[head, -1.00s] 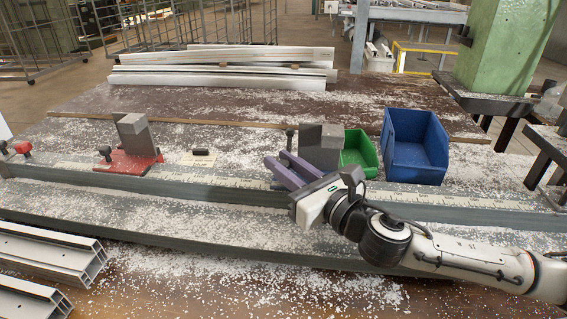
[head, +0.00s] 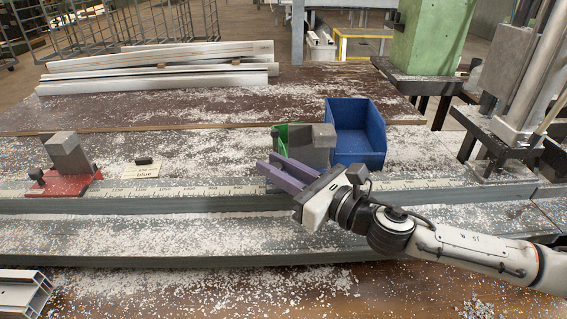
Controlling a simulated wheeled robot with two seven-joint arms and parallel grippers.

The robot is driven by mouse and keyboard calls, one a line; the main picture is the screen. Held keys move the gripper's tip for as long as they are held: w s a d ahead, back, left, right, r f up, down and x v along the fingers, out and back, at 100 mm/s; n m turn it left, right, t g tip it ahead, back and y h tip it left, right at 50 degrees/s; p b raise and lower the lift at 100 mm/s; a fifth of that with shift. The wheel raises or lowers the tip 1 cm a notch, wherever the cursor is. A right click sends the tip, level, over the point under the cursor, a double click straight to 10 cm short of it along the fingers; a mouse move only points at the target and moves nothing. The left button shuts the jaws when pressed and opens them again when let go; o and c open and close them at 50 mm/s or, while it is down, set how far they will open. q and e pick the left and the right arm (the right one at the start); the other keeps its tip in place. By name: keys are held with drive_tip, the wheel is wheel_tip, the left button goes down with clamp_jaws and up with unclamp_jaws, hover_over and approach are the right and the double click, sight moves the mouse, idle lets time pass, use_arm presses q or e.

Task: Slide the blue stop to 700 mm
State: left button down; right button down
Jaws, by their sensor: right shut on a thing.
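The stop at my right gripper shows as a grey block (head: 312,147) standing at the scale rail (head: 205,192); its base is hidden, so its colour does not show. My right gripper (head: 266,164), with purple fingers, reaches in from the right and is shut on the lower part of this stop. The exact contact is hidden. The scale marks are too small to read. Another stop with a red base (head: 67,185) and a grey block sits far left on the rail. My left gripper is not in view.
Light profiles (head: 160,65) lie at the back. The rail right of the gripper looks free.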

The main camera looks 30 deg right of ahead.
drive_tip(key=c, duration=1.9)
unclamp_jaws()
drive_tip(key=shift+s, duration=0.1)
